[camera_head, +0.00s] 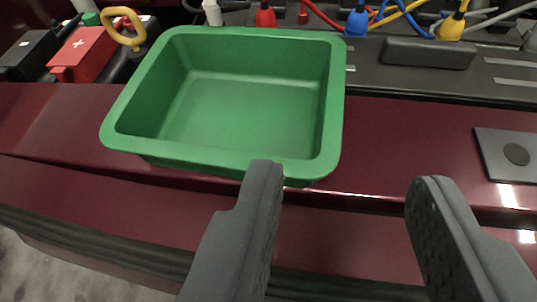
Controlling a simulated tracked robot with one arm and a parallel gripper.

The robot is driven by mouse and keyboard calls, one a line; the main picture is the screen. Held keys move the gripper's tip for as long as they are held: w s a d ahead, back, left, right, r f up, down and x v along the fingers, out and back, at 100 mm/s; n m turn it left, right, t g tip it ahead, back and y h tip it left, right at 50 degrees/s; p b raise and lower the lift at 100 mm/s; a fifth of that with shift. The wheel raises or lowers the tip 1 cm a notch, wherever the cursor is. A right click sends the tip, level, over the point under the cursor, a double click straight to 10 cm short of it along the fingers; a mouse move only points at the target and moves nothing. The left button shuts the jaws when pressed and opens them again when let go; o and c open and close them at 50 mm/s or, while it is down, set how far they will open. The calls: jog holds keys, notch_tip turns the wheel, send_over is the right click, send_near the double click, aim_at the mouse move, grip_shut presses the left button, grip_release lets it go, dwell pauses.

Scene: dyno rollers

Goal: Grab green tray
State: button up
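The green tray (225,158) is an empty, deep, rectangular tray with rounded corners and a wide rim. It sits at the upper middle of the view on a dark red surface. My gripper (345,180) is open and empty, with its two dark grey fingers in the lower middle and right. The left finger's tip overlaps the tray's near rim in the picture, close to its near right corner. The right finger is to the right of the tray, apart from it. I cannot tell whether the left finger touches the rim.
The dark red ledge (420,145) is clear right of the tray except for a dark plate (507,155). Behind are a red box (86,52), a yellow handle (125,27), coloured connectors with cables, and a black block (428,53). Grey floor (50,275) shows lower left.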

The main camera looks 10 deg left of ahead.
aim_at(336, 90)
jog(key=b+x, duration=0.1)
jog(key=x, duration=0.7)
jog(key=shift+w+f, duration=0.15)
jog(key=shift+w, duration=0.05)
jog(key=b+x, duration=0.2)
jog(key=x, duration=0.2)
jog(key=shift+w+d+f, duration=0.2)
jog(key=shift+w, duration=0.3)
grip_shut()
